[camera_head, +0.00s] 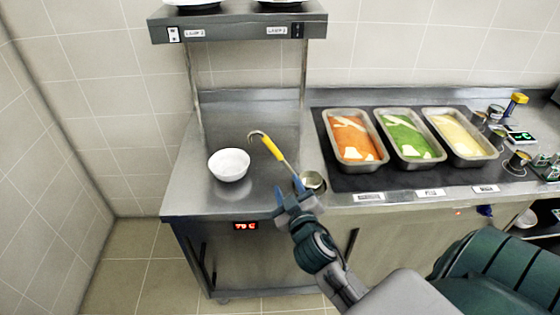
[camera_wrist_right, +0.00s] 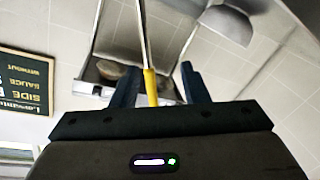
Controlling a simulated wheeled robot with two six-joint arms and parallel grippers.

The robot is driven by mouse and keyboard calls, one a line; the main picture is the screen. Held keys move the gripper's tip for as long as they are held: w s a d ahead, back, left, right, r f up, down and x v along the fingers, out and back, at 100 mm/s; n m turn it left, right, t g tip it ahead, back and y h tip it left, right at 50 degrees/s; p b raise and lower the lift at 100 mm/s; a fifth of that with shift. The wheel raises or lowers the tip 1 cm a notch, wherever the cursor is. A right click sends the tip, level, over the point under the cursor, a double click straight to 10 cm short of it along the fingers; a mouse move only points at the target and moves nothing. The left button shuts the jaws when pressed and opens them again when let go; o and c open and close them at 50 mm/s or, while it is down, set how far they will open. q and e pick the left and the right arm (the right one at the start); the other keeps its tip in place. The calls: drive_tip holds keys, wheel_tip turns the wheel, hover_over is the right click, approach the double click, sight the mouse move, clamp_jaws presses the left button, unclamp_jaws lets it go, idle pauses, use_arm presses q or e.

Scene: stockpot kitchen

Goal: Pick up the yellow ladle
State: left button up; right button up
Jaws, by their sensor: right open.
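The yellow ladle (camera_head: 270,147) stands tilted above the steel counter, its hooked end up and to the left and its thin metal shaft running down to the right. Its lower end is partly hidden near my gripper. My right gripper (camera_head: 289,188) is open at the counter's front edge, by the lower part of the ladle in this view. In the right wrist view, the yellow handle (camera_wrist_right: 151,86) appears between the two spread fingers of the gripper (camera_wrist_right: 157,68); I cannot tell whether they touch it. My left gripper is not in view.
A white bowl (camera_head: 229,165) stands left of the ladle. A small round metal dish (camera_head: 313,181) is right beside my gripper. Food pans (camera_head: 355,138) with orange, green and pale contents sit to the right. A steel shelf (camera_head: 240,24) hangs above the counter (camera_head: 190,190).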

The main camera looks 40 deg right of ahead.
sight(281, 159)
drive_tip(key=w+d+r+p, duration=0.1)
drive_tip(key=w, duration=0.2)
drive_tip(key=w+d+r+p, duration=0.1)
drive_tip(key=w+p, duration=0.1)
drive_tip(key=w, duration=0.1)
drive_tip(key=w+d+r+p, duration=0.1)
drive_tip(key=w+p, duration=0.1)
drive_tip(key=w, duration=0.1)
drive_tip(key=shift+w+d+r, duration=0.15)
drive_tip(key=shift+d+r, duration=0.05)
drive_tip(key=shift+r, duration=0.2)
drive_tip(key=shift+w+d+f, duration=0.1)
drive_tip(key=shift+w+f, duration=0.1)
drive_tip(key=shift+w, duration=0.2)
drive_tip(key=shift+s, duration=0.1)
clamp_jaws()
drive_tip(key=shift+r, duration=0.1)
